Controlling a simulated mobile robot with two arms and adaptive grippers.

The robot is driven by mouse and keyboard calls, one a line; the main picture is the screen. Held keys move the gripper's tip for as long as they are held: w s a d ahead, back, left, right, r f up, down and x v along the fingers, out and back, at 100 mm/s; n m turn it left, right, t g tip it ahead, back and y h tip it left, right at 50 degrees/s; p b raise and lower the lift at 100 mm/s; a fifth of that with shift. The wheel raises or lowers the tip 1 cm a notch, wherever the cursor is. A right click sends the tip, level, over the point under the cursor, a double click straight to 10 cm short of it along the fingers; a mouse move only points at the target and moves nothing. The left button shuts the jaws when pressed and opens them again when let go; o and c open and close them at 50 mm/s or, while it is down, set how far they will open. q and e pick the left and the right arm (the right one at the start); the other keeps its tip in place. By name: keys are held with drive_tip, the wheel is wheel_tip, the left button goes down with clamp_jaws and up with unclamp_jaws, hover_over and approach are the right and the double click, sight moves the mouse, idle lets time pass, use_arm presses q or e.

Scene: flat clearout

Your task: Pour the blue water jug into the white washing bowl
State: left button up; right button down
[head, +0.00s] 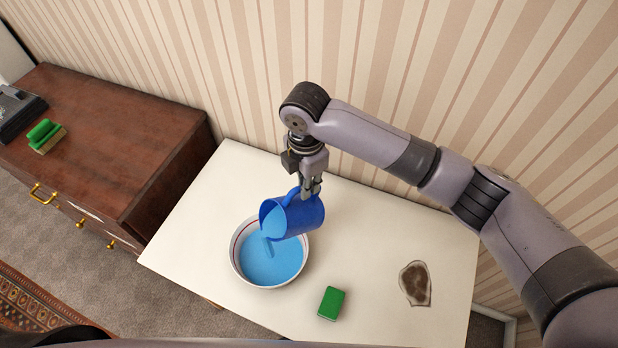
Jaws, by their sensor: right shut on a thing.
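The blue water jug (305,215) is tilted to the left above the white washing bowl (235,268). Light blue water shows in the jug's mouth, and a short stream runs from its lip into the bowl. The bowl stands on the white table and holds blue water (275,268). My right gripper (311,190) is shut on the jug at its upper side by the handle; the exact finger contact is partly hidden. My left gripper is not in view.
On the white table (200,225), a green sponge (331,303) lies right of the bowl and a brown-stained patch (415,284) farther right. A brown dresser (120,140) at left carries green-topped sponges (46,136) and a dark device (15,112). The striped wall is behind.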

idle(0.3)
drive_tip(key=shift+s+a+r+t+h+p, duration=0.15)
drive_tip(key=shift+s+a+t+h+p, duration=0.2)
drive_tip(key=shift+h+p, duration=0.2)
drive_tip(key=shift+a, duration=0.2)
drive_tip(key=shift+d, duration=0.1)
drive_tip(key=shift+s+a+f+t+h+p, duration=0.2)
drive_tip(key=shift+s+a+t+h+p, duration=0.2)
drive_tip(key=shift+s+a+t+h, duration=0.25)
drive_tip(key=shift+w, duration=0.15)
